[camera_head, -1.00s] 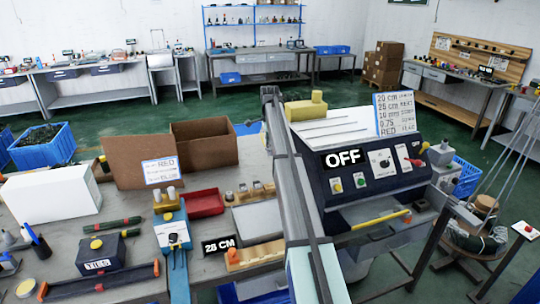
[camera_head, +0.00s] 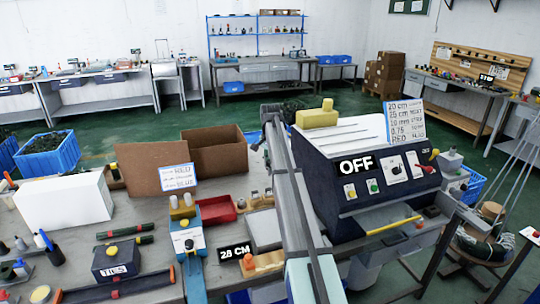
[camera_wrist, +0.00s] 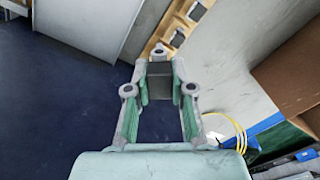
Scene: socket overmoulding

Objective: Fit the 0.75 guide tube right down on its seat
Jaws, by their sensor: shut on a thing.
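In the wrist view my gripper (camera_wrist: 160,92) has its green-lined fingers closed on a dark grey, block-like piece (camera_wrist: 157,78). I cannot tell for sure whether this piece is the 0.75 guide tube. The seat is not clearly visible, and the lower end of the held piece is hidden. In the head view my arm crosses in front of the dark blue machine (camera_head: 325,210), and my fingers cannot be made out. The machine's display (camera_head: 355,165) reads OFF. A white list board (camera_head: 405,122) on top includes the line 0.75.
A wooden rack (camera_wrist: 163,48) with grey blocks lies beyond the fingers in the wrist view. A cardboard box (camera_wrist: 300,62) stands at right, near a yellow cable loop (camera_wrist: 238,128). In the head view a red tray (camera_head: 217,211) and blue tool (camera_head: 188,240) crowd the bench.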

